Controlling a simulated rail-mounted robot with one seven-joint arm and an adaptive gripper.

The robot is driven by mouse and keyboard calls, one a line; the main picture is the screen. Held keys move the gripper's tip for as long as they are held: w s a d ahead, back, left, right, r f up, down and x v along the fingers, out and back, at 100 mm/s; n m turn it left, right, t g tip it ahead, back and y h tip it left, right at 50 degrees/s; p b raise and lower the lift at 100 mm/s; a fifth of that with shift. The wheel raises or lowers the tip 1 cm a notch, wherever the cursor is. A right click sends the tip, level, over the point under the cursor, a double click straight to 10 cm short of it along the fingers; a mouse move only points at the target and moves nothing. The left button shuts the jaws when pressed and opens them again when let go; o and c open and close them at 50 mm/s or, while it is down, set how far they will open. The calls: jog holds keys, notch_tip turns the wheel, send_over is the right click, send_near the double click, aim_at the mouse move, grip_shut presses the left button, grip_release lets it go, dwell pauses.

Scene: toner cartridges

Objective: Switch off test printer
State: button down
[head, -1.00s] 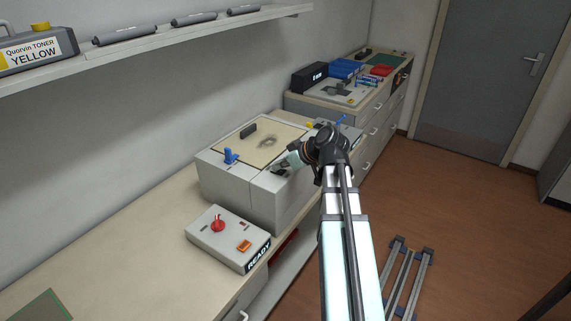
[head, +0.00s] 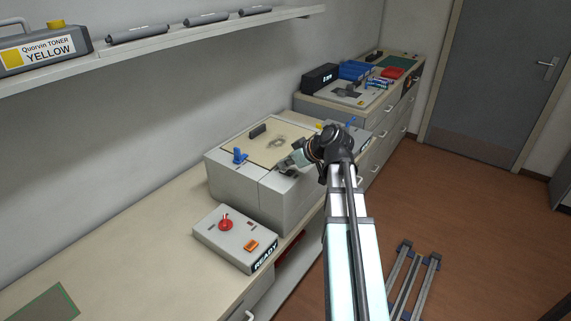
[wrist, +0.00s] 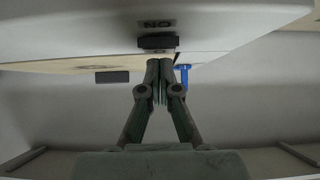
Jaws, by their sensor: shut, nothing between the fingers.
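A large grey machine with a beige top panel (head: 262,200), apparently the test printer, stands on the counter in the head view. A blue lever (head: 239,156) and a black handle (head: 257,131) are on its top. My gripper (head: 287,169) is shut and empty at the machine's right front top. In the wrist view a dark rocker-like switch (wrist: 157,42) sits beside an upside-down "ON" label. My shut fingertips (wrist: 160,62) appear right at the switch's edge; I cannot tell whether they touch it. The blue lever also shows in the wrist view (wrist: 184,72).
A grey control box (head: 222,246) with a red knob, an orange button and a lit "READY" display stands nearer on the counter (head: 130,235). A shelf (head: 150,52) with a yellow-labelled toner bottle (head: 45,50) is above. Another cabinet (head: 335,107) stands behind.

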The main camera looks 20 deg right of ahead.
aim_at(283, 170)
jog(key=shift+r, duration=0.1)
jog(key=r, duration=0.1)
jog(key=r+p, duration=0.2)
jog(key=r, duration=0.1)
jog(key=shift+w+a+r, duration=0.1)
jog(key=shift+w+a, duration=0.05)
jog(key=shift+w, duration=0.1)
jog(key=w+r+b+v, duration=0.1)
jog(key=b+v, duration=0.2)
jog(key=v, duration=0.6)
jog(key=shift+s+a+r, duration=0.15)
jog(key=shift+s+r, duration=0.05)
jog(key=shift+r, duration=0.15)
